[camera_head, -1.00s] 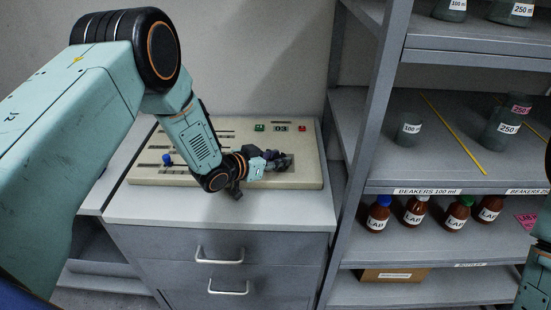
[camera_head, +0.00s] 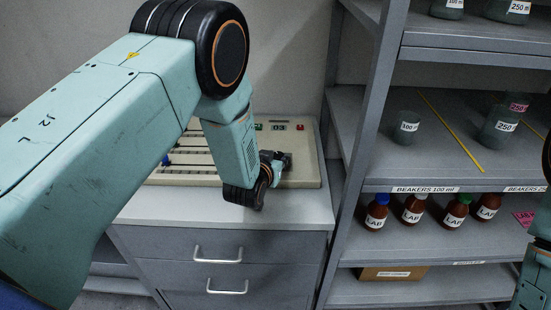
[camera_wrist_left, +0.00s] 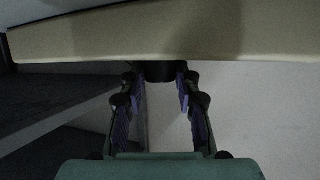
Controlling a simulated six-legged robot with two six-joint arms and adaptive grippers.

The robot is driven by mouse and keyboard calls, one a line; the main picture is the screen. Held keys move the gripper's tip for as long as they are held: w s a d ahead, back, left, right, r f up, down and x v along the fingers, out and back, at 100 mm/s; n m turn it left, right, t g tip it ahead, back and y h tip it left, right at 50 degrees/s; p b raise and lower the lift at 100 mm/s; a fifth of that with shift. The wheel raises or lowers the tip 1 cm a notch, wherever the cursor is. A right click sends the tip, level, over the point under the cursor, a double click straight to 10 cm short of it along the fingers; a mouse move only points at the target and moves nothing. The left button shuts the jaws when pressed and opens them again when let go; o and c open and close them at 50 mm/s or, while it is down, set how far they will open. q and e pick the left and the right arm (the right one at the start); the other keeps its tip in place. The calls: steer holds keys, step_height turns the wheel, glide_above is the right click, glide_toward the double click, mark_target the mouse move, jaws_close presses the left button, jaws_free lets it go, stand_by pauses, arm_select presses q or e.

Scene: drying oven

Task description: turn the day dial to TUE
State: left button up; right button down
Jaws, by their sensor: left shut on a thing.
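The beige control panel (camera_head: 308,172) lies on top of the grey cabinet. My left gripper (camera_head: 279,160) is at the panel's right part, below the small display, and largely hidden by its own wrist. In the left wrist view my left gripper (camera_wrist_left: 160,76) has its two fingers closed on the sides of a dark dial (camera_wrist_left: 160,69) beside the panel's beige face (camera_wrist_left: 160,35). The dial's day marks and pointer cannot be read. My right gripper is out of view.
The panel has a display reading 03 (camera_head: 279,127), a red button (camera_head: 300,127), slots and a blue knob (camera_head: 166,160), partly hidden. At right stands a grey shelf (camera_head: 430,190) with beakers and brown bottles. The cabinet top's front (camera_head: 305,212) is clear.

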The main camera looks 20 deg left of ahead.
arm_select(q)
steer(key=shift+w+r, duration=0.25)
steer(key=shift+r, duration=0.05)
steer(key=o, duration=1.1)
steer(key=shift+f, duration=0.25)
steer(key=shift+o, duration=0.2)
steer(key=shift+s, duration=0.2)
steer(key=v, duration=1.2)
steer(key=shift+d, duration=0.2)
steer(key=shift+f, duration=0.1)
